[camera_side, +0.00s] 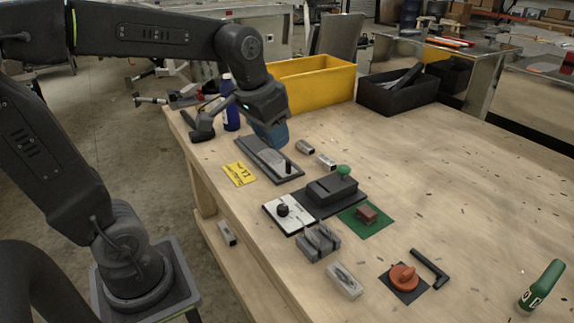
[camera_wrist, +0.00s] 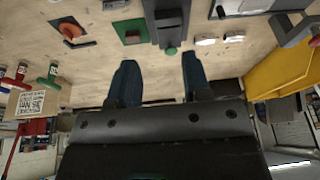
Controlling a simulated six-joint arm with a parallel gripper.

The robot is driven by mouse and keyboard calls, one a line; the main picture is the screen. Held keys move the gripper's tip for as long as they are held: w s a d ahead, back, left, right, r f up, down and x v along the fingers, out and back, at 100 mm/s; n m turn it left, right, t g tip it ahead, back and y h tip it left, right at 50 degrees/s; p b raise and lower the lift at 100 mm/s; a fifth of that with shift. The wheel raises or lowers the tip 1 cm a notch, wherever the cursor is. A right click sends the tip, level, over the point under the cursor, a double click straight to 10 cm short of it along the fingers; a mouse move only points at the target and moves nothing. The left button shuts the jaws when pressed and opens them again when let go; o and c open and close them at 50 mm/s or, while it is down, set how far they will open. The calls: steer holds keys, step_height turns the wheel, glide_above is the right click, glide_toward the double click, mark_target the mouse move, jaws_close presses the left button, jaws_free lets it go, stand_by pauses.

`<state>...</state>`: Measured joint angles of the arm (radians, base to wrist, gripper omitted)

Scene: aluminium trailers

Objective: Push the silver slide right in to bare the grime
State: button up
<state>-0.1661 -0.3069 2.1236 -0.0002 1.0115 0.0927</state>
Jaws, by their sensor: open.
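The silver slide (camera_side: 268,158) is a flat grey plate in a long dark frame (camera_side: 249,147) on the bench, with an upright black knob (camera_side: 288,167) near its front right end. In the wrist view only part of the slide (camera_wrist: 248,5) shows, cut by the top edge. My gripper (camera_side: 272,139) has blue fingers and hangs just above and behind the slide, apart from the knob. In the wrist view my gripper (camera_wrist: 159,62) is open with nothing between its fingers. I cannot make out any grime.
A black box with a green knob (camera_side: 343,170) stands right of the slide, with two small metal blocks (camera_side: 306,147) behind. A yellow label (camera_side: 239,173) lies to the left. A yellow bin (camera_side: 312,85) and a black bin (camera_side: 397,96) stand behind.

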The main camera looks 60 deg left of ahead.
steer(key=w+a+f+g, duration=0.2)
steer(key=w+a+f, duration=0.1)
steer(key=w+a, duration=0.55)
steer(key=n+g, duration=0.1)
steer(key=g, duration=0.1)
glide_toward(288, 161)
steer(key=shift+h, duration=0.3)
step_height(288, 161, down, 11)
steer(key=shift+s+a+f, duration=0.1)
steer(key=shift+s, duration=0.05)
jaws_close()
